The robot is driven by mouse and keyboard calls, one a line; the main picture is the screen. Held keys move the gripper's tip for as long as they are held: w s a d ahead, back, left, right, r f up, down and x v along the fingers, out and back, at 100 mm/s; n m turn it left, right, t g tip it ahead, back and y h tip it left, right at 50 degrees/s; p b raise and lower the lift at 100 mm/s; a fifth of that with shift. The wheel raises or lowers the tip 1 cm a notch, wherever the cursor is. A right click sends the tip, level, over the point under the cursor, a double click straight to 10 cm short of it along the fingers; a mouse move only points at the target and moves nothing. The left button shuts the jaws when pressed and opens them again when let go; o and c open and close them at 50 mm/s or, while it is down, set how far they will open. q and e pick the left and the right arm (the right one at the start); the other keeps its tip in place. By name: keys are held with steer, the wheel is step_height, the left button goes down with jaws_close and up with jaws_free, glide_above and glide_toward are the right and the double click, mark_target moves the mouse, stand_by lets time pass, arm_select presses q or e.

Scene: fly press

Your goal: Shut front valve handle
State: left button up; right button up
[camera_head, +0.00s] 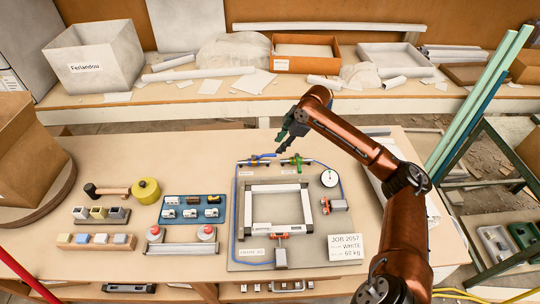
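A grey board (240,210) on the table carries a white square frame (252,208), blue tubing and two small valves along its far edge. The left valve has a blue handle (262,156) lying roughly left to right. The right valve has a green handle (298,161) pointing more along the depth of the board. I cannot tell which one is the front valve. My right gripper (282,147), dark and small, hangs above the far edge of the board, over and between the two valves, apparently touching neither. Its finger opening is unclear. My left gripper is out of view.
A round white gauge (329,178) and a job card (346,247) sit on the board's right side. A blue tray (193,209) of small parts, a yellow tape roll (147,191) and a hammer (108,191) lie left. Green and teal bars (483,95) lean at right.

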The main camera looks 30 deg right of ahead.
mark_target(273, 155)
steer(key=b+x, duration=0.2)
steer(key=x, duration=0.5)
steer(key=shift+w+f, duration=0.1)
steer(key=shift+f, duration=0.15)
steer(key=shift+c, duration=0.7)
jaws_close()
